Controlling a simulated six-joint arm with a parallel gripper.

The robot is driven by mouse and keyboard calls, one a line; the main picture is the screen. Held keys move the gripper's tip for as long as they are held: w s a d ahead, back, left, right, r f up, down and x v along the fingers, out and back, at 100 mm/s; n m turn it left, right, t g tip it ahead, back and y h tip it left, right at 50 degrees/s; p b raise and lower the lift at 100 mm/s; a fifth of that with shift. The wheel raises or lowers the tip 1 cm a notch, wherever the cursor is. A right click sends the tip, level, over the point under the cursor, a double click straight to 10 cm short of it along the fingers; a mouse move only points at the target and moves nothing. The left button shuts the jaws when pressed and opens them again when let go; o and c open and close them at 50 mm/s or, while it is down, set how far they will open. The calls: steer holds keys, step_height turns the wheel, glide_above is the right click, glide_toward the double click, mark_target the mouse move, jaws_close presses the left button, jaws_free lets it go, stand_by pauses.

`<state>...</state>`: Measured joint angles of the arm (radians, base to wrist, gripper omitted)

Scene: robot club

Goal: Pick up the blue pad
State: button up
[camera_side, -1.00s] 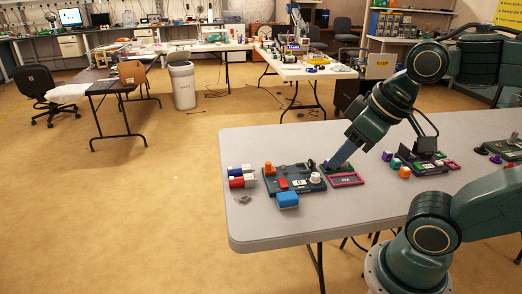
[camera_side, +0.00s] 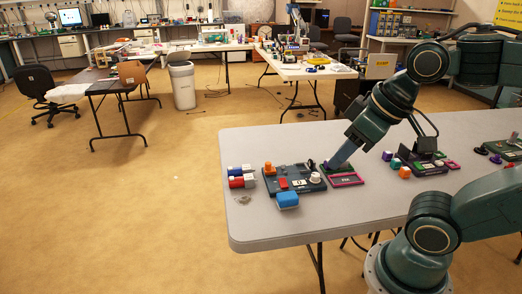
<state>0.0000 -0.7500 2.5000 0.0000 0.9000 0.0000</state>
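A bright blue block (camera_side: 287,200), the likeliest match for the blue pad, sits at the front edge of a dark board (camera_side: 302,181) on the grey table. My gripper (camera_side: 334,164) points down and left, right of that board, with its tip low over a small green-topped base (camera_side: 345,168). It is apart from the blue block. The fingers show as one grey-blue shape, so I cannot tell whether they are open or hold anything.
The board carries an orange knob (camera_side: 268,169) and a white knob (camera_side: 315,177). Red, blue and white cylinders (camera_side: 237,182) lie to its left. A pink-framed plate (camera_side: 346,180) lies in front of the green base. The table (camera_side: 330,226) is clear at the front.

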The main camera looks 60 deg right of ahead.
steer(key=o, duration=0.4)
steer(key=shift+c, duration=0.2)
steer(key=shift+w, duration=0.1)
